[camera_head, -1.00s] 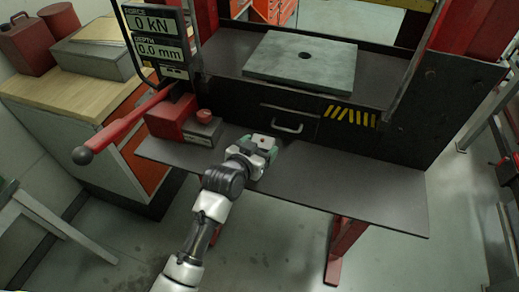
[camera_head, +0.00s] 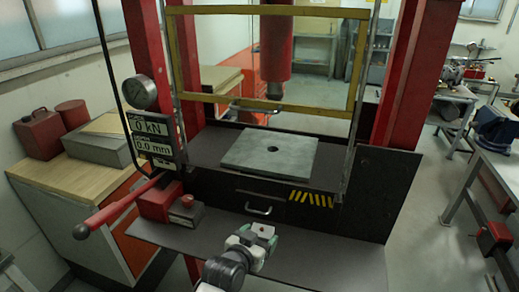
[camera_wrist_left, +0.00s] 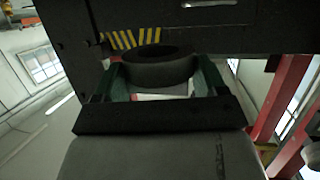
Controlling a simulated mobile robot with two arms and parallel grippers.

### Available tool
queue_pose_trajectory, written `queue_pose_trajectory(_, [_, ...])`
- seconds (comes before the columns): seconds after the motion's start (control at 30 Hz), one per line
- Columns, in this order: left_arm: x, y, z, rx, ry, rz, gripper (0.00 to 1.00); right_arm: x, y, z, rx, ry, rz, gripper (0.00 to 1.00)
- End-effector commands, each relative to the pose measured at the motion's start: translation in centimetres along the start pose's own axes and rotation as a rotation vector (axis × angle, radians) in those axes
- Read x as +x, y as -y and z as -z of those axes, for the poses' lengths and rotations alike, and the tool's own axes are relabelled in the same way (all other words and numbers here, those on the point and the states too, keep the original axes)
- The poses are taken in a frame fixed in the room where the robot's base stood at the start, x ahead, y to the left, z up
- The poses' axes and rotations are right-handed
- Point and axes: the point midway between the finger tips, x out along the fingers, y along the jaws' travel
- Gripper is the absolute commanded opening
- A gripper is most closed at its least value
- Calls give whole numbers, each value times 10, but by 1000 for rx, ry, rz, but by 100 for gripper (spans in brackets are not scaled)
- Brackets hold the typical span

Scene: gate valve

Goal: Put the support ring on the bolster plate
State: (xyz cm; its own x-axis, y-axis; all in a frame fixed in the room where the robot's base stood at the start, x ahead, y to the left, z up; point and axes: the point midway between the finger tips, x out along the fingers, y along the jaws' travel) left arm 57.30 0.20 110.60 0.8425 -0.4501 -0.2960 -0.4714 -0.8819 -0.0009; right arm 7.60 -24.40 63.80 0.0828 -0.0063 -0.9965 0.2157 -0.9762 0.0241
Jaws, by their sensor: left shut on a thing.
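The bolster plate (camera_head: 243,154) is a grey-green square slab with a round hole in its middle. It lies flat on the dark press bed. My left gripper (camera_head: 261,234) is over the front shelf, in front of the plate and lower than it. In the left wrist view, its green fingers (camera_wrist_left: 159,88) are shut on the support ring (camera_wrist_left: 158,72), a dark thick ring seen at a slant. I cannot clearly make out the ring in the head view. My right gripper is not in view.
The press ram (camera_head: 276,50) hangs above the plate, behind a yellow guard frame (camera_head: 208,98). Red posts stand at both sides. A red pump (camera_head: 157,201) with a long lever (camera_head: 104,213) sits left on the front shelf (camera_head: 310,258). The plate's top is clear.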

Motion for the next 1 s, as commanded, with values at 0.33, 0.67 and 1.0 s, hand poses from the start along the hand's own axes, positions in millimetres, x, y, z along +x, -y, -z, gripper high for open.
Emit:
queue_pose_trajectory(0.33, [-37, 31, -27, -47, -16, 106, 14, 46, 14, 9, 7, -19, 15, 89])
queue_pose_trajectory(0.67, [-126, 91, -69, -118, -12, 353, 14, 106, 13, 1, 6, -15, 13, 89])
queue_pose_trajectory(1.0, [-176, 109, -85, -145, -3, 470, 14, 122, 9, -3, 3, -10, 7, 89])
